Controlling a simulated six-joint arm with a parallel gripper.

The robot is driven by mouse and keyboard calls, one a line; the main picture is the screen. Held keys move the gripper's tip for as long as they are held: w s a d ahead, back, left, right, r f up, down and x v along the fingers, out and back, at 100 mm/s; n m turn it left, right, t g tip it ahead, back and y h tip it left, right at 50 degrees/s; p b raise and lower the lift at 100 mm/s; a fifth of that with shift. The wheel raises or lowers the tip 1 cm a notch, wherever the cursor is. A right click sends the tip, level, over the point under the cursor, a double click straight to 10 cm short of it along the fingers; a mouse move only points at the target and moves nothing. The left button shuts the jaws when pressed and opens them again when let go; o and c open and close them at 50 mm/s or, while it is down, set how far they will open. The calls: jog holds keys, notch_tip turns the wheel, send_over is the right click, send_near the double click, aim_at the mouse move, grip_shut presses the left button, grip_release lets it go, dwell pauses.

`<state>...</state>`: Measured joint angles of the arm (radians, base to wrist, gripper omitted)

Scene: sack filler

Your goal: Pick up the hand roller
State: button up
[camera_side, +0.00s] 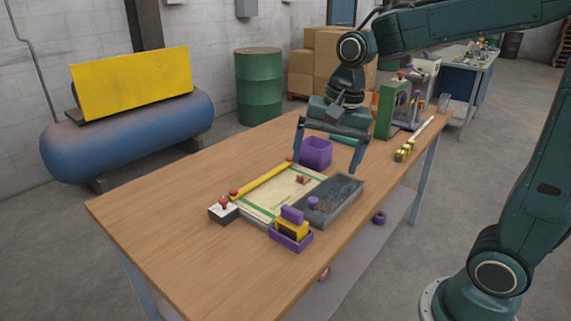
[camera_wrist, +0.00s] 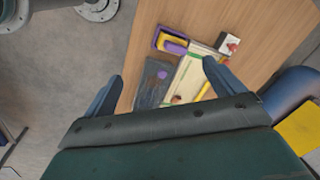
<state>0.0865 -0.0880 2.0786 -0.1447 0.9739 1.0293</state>
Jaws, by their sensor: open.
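No part is plainly marked as the hand roller, and I cannot tell for sure which one it is. A long pale rod with yellow cylinders at its near end (camera_side: 404,151) lies at the table's right edge. A yellow bar with red ends (camera_side: 262,180) lies along the back-left edge of a pale board (camera_side: 262,208). A yellow-and-black piece with a purple top (camera_side: 293,222) sits in a purple holder (camera_side: 290,243) at the front; the holder also shows in the wrist view (camera_wrist: 156,38). My gripper (camera_side: 327,163) is open and empty above the table, fingers pointing down.
A dark shallow tray (camera_side: 345,192) with a purple knob lies beside the board. A purple bin (camera_side: 316,152) stands behind, near my fingers. A red-button box (camera_side: 223,212) is at left. A green upright machine (camera_side: 389,110) stands at the back. The table's left part is clear.

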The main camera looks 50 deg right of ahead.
aim_at(292, 209)
jog(key=w+d+f+m+g, duration=0.1)
jog(key=w+f+m+g, duration=0.1)
jog(key=w+f+m, duration=0.4)
jog(key=shift+w+d+f+m+y, duration=0.3)
jog(key=shift+w+f, duration=0.05)
jog(key=shift+w, duration=0.8)
jog(key=shift+a+f, duration=0.2)
jog(key=shift+f, duration=1.25)
jog(key=shift+a+f, duration=0.15)
jog(key=shift+f, duration=1.25)
jog(key=shift+a+f, duration=0.2)
jog(key=shift+f, duration=1.25)
jog(key=shift+a+f, duration=0.15)
jog(key=shift+f, duration=1.15)
jog(key=shift+a+f, duration=0.1)
jog(key=shift+f, duration=1.15)
jog(key=c, duration=1.1)
